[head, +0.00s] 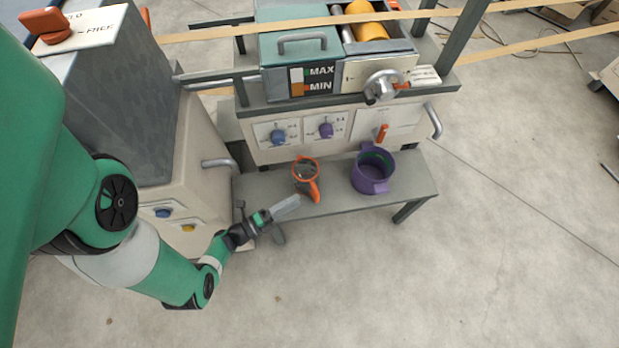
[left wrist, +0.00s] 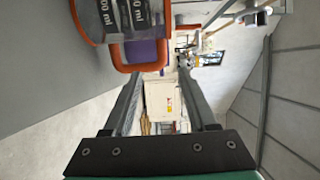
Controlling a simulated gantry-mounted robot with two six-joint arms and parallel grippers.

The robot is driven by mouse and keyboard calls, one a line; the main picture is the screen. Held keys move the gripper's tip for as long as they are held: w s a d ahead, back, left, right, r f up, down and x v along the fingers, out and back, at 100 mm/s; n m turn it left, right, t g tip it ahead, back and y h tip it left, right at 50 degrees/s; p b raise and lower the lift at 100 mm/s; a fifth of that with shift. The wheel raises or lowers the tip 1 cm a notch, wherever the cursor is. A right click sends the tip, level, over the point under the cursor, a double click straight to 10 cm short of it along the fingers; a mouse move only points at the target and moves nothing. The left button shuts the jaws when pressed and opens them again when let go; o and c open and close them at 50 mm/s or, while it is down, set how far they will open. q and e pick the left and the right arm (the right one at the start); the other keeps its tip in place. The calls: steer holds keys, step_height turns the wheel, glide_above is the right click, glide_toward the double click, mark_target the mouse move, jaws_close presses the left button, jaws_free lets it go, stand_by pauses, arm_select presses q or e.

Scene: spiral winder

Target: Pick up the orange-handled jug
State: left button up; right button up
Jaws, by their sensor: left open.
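The orange-handled jug (head: 306,172) stands on the grey bench in front of the machine, with its orange handle (head: 313,190) pointing towards the near edge. It also shows at the upper left of the left wrist view, where its clear, marked body (left wrist: 122,18) is partly cut off and its orange handle loop (left wrist: 140,67) reaches towards the fingers. My left gripper (head: 294,203) is just to the left of and nearer than the jug handle. In the left wrist view its two fingers (left wrist: 158,78) are apart with nothing between them. My right gripper is out of view.
A purple pot (head: 371,182) stands on the bench (head: 337,200) to the right of the jug. Behind is the machine's panel with knobs (head: 278,137) and a crank (head: 382,87). A cabinet (head: 190,150) stands at the left. The floor in front is clear.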

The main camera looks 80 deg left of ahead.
mark_target(309, 184)
arm_select(q)
steer(key=a+b+x, duration=0.1)
steer(key=b+x, duration=0.2)
steer(key=x, duration=0.9)
steer(key=shift+s+d, duration=0.1)
steer(key=shift+s, duration=0.05)
steer(key=shift+c, duration=0.5)
steer(key=shift+r, duration=0.1)
jaws_close()
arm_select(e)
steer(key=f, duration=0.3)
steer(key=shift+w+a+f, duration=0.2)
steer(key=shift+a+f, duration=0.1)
